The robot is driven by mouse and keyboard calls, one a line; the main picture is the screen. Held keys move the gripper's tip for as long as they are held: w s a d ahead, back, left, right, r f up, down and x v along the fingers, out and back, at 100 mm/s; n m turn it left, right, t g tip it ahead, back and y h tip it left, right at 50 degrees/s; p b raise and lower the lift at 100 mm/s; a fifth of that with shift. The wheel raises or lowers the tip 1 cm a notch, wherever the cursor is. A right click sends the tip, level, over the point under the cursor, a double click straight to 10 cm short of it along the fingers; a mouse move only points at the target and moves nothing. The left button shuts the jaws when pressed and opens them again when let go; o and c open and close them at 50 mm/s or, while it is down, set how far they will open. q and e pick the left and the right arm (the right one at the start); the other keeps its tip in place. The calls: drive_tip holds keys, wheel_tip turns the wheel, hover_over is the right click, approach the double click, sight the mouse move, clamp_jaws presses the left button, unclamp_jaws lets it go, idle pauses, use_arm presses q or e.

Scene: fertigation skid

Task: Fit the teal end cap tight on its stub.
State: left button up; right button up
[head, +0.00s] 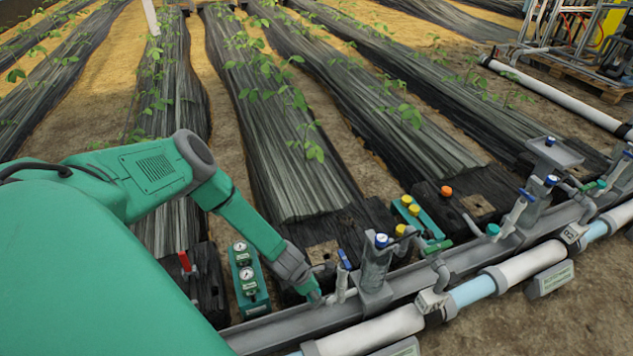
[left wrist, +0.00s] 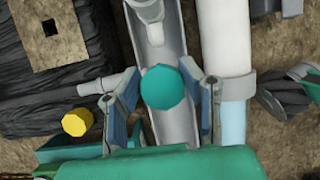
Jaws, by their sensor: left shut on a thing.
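My left gripper (head: 313,296) reaches down to the grey channel in the head view, beside a light grey upright pipe piece (head: 340,284). In the left wrist view the left gripper (left wrist: 162,92) is shut on the teal end cap (left wrist: 162,87), with a finger on each side of it. The cap is over the grey channel in that view. I cannot tell which pipe end is its stub, nor whether the cap touches one. A grey pipe piece (left wrist: 108,88) lies left of the cap. My right gripper is not in view.
A valve post with a blue knob (head: 381,241) stands right of the left gripper. A green gauge panel (head: 248,280) and a red-handled valve (head: 185,262) are to its left. The grey channel (head: 290,331) and a white pipe (head: 370,333) run along the front. Planted rows lie behind.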

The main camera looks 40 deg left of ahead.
use_arm(q)
drive_tip(key=shift+f, duration=0.3)
drive_tip(key=o, duration=0.6)
drive_tip(key=shift+f, duration=0.35)
idle(0.3)
